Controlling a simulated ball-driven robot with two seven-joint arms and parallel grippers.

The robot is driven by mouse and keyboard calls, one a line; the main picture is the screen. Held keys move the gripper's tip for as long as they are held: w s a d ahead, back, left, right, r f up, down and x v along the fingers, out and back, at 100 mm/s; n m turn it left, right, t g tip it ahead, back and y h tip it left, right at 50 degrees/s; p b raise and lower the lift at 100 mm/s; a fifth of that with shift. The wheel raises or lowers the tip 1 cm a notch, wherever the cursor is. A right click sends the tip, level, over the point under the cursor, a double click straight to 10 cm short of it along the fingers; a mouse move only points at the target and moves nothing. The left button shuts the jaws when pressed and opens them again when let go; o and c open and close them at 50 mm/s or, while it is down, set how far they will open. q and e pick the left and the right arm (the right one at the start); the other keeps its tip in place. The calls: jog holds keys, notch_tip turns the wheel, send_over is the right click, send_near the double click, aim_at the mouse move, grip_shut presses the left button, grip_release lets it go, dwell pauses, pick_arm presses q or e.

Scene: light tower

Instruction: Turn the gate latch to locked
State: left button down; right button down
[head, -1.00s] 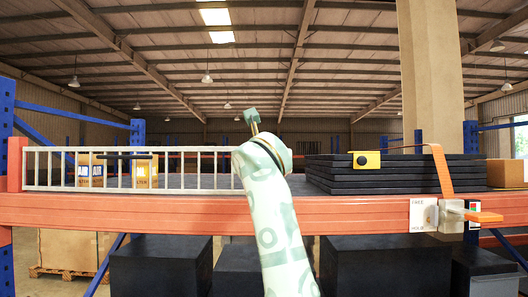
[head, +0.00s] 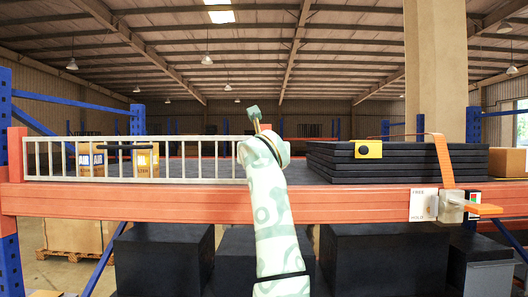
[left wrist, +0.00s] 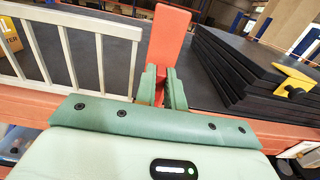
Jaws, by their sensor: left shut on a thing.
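The white barred gate (head: 130,160) stands along the front edge of the orange shelf beam at left. In the left wrist view its end bars (left wrist: 95,60) reach close to the gripper. My left gripper (left wrist: 164,92), with green fingers, is shut on a flat orange-red upright piece (left wrist: 170,40) beside the gate's end, which looks like the gate latch. The fingers hold its lower part, and it stands roughly upright, leaning slightly. In the head view my pale patterned left arm hides the latch and the gate's right end. No locked mark is readable. My right gripper is not in view.
A stack of black sheets (head: 400,164) lies right of my arm, with a yellow clip (head: 368,149) and an orange strap (head: 443,160). An orange lever (head: 483,209) sticks out beside a FREE/HOLD plate (head: 423,205). Cartons (head: 147,161) stand behind the gate.

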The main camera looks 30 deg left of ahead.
pick_arm(q)
jog(key=shift+w+d+f+m+b, duration=0.1)
jog(key=shift+d+f+m+b, duration=0.15)
jog(key=shift+m, duration=2.75)
jog(key=shift+w+d+f+m+b, duration=0.15)
jog(key=shift+m+b, duration=0.25)
jog(key=shift+m, duration=2.6)
jog(key=shift+w+d+f+m+b, duration=0.1)
jog(key=shift+f+m+b, duration=0.2)
jog(key=shift+m, duration=2.7)
jog(key=c, duration=1.9)
grip_release()
jog(key=o, duration=0.4)
jog(key=shift+d+r, duration=0.1)
